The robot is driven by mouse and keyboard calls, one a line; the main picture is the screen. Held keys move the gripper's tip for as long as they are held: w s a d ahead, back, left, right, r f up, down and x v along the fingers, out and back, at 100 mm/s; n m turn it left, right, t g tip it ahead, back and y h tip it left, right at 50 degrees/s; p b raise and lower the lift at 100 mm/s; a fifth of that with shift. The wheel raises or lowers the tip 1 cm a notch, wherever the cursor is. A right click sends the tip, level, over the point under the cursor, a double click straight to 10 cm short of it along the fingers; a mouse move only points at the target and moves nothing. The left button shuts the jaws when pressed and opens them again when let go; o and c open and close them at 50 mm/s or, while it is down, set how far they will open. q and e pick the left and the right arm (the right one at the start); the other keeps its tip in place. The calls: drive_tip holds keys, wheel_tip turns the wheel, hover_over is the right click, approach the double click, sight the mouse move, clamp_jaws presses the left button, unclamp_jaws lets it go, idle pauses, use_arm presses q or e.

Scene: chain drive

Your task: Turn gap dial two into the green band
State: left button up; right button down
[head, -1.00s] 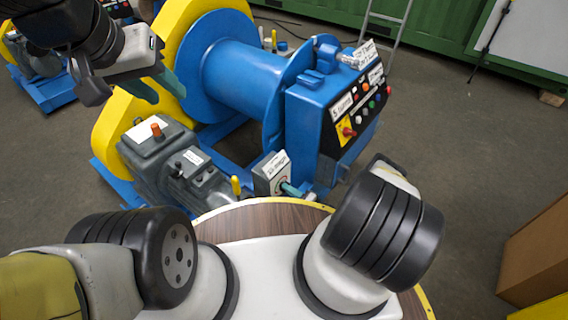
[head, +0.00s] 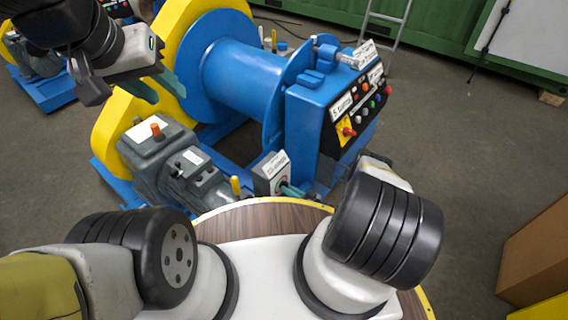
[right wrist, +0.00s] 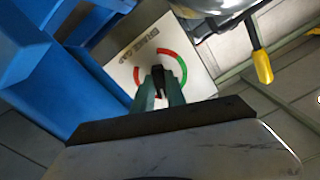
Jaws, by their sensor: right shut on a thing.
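The gap dial (right wrist: 181,70) is on a pale plate in the right wrist view, with red and green arcs around a small dark knob (right wrist: 159,80). My right gripper (right wrist: 161,88) is shut on the knob, one teal finger on each side. The fingers hide part of the dial, and I cannot tell exactly where the pointer stands. In the head view, the grey dial box (head: 266,179) with a white label stands at the winch's front, with my right fingertips (head: 291,190) at its face. My left gripper (head: 155,87) is open and empty, high at the left.
A blue winch drum (head: 240,75) and a control box (head: 312,110) with buttons stand behind the dial. A grey motor (head: 165,155) is left of it. A yellow-tipped lever (right wrist: 262,66) is near the dial. A brown box (head: 540,250) is at far right.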

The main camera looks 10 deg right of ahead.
drive_tip(key=shift+d+f+n, duration=0.1)
drive_tip(key=shift+d+n, duration=0.05)
drive_tip(key=shift+n, duration=8.05)
drive_tip(key=c, duration=1.4)
unclamp_jaws()
drive_tip(key=shift+o, duration=0.2)
drive_tip(key=shift+w, duration=0.1)
drive_tip(key=v, duration=0.7)
drive_tip(key=shift+s+d, duration=0.3)
drive_tip(key=shift+s, duration=0.05)
